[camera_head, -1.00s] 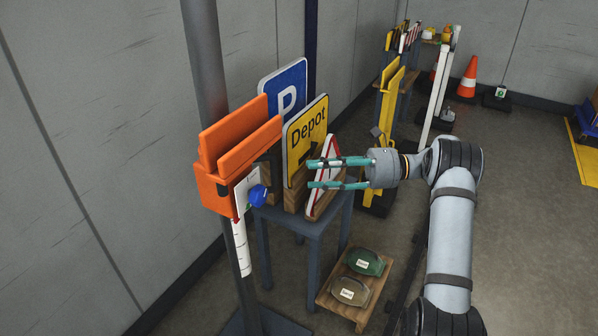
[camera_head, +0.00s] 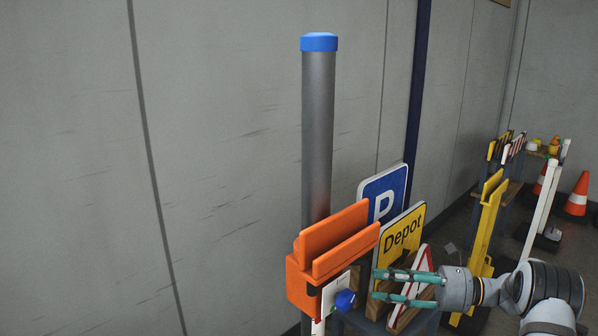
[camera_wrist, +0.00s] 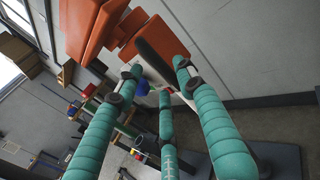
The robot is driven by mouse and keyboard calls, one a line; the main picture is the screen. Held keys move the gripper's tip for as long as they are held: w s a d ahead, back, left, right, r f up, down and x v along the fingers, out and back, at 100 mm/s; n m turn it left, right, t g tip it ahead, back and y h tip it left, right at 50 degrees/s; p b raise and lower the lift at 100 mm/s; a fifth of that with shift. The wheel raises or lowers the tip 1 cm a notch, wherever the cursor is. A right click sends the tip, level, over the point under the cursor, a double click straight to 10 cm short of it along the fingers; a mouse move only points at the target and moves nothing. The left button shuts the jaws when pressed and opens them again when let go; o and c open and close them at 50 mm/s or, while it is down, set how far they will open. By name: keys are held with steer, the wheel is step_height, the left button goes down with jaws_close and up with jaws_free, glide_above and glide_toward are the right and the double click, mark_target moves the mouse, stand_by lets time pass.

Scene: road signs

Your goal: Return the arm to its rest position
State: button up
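My gripper (camera_head: 380,285) has teal padded fingers, which are spread open and appear empty. In the head view it points left, just right of a blue knob (camera_head: 346,300) on a white plate under an orange bracket (camera_head: 338,243). A grey post (camera_head: 318,140) with a blue cap rises behind the bracket. In the wrist view my fingers spread toward the orange bracket (camera_wrist: 85,25) and the blue knob (camera_wrist: 142,88). I cannot tell the exact gap to the knob. My arm is stretched in from the lower right; its lower links are out of view.
A yellow Depot sign (camera_head: 402,238), a blue P sign (camera_head: 385,192) and a red-edged white sign (camera_head: 424,264) stand close behind my gripper. A yellow stand (camera_head: 489,220), white posts (camera_head: 541,210) and orange cones (camera_head: 577,195) are further right. The wall at left is bare.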

mark_target(366, 284)
steer(key=x, duration=0.4)
steer(key=shift+a, duration=0.35)
steer(key=shift+w+f+b, duration=0.1)
steer(key=shift+f+b, duration=0.3)
steer(key=shift+f, duration=0.6)
steer(key=shift+r, duration=0.1)
